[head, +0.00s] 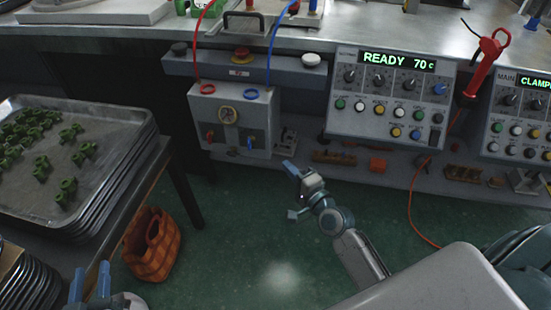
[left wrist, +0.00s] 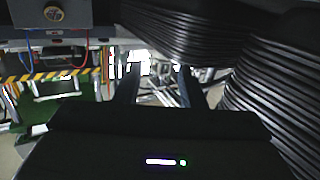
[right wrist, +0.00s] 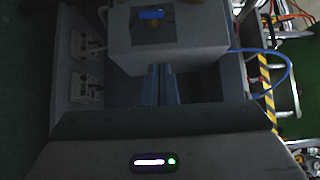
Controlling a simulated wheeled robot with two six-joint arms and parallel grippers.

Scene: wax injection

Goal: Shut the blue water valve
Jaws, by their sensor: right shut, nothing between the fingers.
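The blue water valve (head: 249,144) is a small blue handle low on the front of a grey box (head: 262,125), right of the red handle (head: 209,137). In the right wrist view a blue part (right wrist: 151,14) shows on the box. My right gripper (head: 289,166) is shut and empty, below and to the right of the blue valve, apart from it. In the right wrist view its fingers (right wrist: 161,68) are together, pointing at the box. My left gripper (head: 90,282) is open and empty beside the tray table, far from the valve; its fingers (left wrist: 155,72) stand apart in the left wrist view.
A gauge (head: 228,115) and red and blue hoses are on the box. A control panel (head: 390,95) reading READY 70 stands to its right. A shelf (head: 335,175) with small parts runs below. Stacked trays (head: 100,180) and an orange basket (head: 153,245) are at left. Green floor is open between.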

